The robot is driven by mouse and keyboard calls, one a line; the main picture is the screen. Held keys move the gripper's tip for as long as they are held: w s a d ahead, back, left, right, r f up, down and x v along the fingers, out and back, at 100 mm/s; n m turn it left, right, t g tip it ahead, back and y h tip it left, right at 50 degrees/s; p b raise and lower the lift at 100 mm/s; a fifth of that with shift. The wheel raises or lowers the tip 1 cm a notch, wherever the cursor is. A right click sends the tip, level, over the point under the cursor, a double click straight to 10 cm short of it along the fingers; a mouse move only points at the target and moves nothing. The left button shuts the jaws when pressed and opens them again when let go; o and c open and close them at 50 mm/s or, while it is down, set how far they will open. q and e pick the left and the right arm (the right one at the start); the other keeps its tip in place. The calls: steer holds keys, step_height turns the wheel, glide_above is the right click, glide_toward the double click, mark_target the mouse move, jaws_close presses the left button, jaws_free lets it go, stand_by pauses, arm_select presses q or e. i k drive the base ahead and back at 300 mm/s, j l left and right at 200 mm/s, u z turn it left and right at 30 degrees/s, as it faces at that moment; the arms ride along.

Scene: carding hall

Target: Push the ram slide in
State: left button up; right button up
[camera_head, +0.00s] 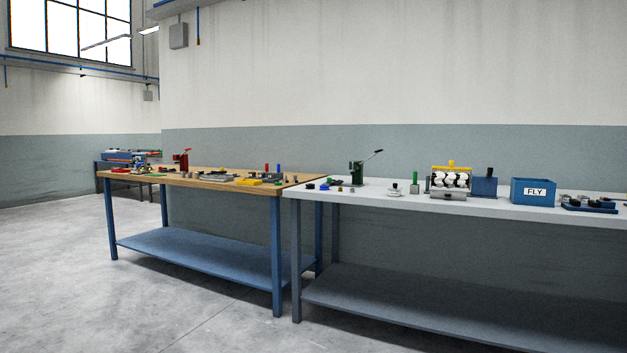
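I stand back from two workbenches, and neither of my grippers is in view. I cannot make out for certain which part is the ram slide at this distance. A dark green lever press (356,173) with a handle pointing up to the right stands on the left part of the white-topped bench (470,205). A red press-like device (182,161) stands near the back of the wood-topped bench (200,190). Either could carry a slide, but such detail is too small to tell.
On the white bench stand a device with white rollers and a yellow top (451,179), a blue block (484,186) and a blue bin marked FLY (533,191). Small parts lie on both benches. A further table (100,165) stands far left. Grey floor (130,300) is clear ahead and left.

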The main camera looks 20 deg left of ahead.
mark_target(329, 182)
steer(key=i+j+u, duration=0.1)
steer(key=i+j, duration=0.4)
steer(key=i+j+u, duration=0.1)
steer(key=i+j, duration=0.35)
steer(key=i+j+u, duration=0.1)
steer(key=i+j, duration=0.3)
steer(key=i, duration=0.2)
steer(key=i+j+u, duration=0.1)
steer(key=i+j, duration=0.3)
steer(key=i, duration=0.15)
